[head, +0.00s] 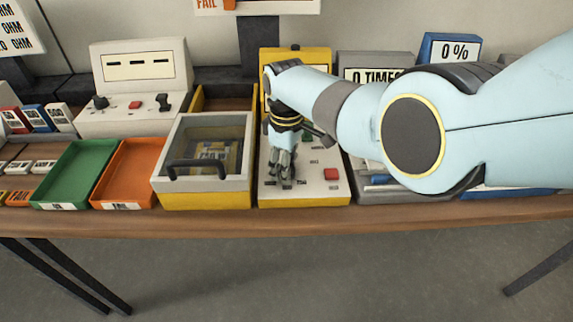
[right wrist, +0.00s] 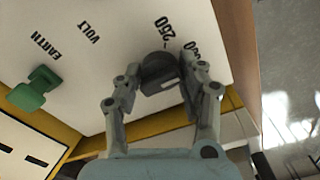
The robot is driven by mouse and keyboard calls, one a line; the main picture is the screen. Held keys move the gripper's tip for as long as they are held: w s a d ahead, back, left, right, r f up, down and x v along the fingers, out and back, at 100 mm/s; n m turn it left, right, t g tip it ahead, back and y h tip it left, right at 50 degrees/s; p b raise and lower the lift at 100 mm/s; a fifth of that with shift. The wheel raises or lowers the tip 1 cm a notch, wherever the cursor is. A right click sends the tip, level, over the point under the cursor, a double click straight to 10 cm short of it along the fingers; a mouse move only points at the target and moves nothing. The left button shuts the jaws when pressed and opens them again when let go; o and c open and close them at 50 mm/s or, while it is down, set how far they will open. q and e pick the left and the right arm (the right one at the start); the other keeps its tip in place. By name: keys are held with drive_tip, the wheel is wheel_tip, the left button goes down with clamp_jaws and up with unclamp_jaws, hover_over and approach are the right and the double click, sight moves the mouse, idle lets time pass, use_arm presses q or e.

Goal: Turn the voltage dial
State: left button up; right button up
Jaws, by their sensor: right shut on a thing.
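The voltage dial (right wrist: 160,68) is a dark round knob on the white panel (right wrist: 105,50) of the yellow tester. In the right wrist view, "250" is printed beside it and another number is partly hidden by a finger. My right gripper (right wrist: 161,76) is shut on the dial, one finger on each side. In the head view my right gripper (head: 283,178) points down at the front left of the tester (head: 305,196), and it hides the dial there. A green knob (right wrist: 35,88) sits near the words "EARTH" and "VOLT". My left gripper is not in view.
A red button (head: 331,174) is on the panel right of my gripper. A lidded yellow box with a black handle (head: 196,168) stands close on the left, then an orange tray (head: 128,175) and a green tray (head: 75,172). The table's front edge (head: 300,222) is near.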

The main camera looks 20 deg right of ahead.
drive_tip(key=o, duration=1.1)
drive_tip(key=shift+r, duration=0.1)
wheel_tip(320, 180, up, 12)
drive_tip(key=shift+f, duration=0.1)
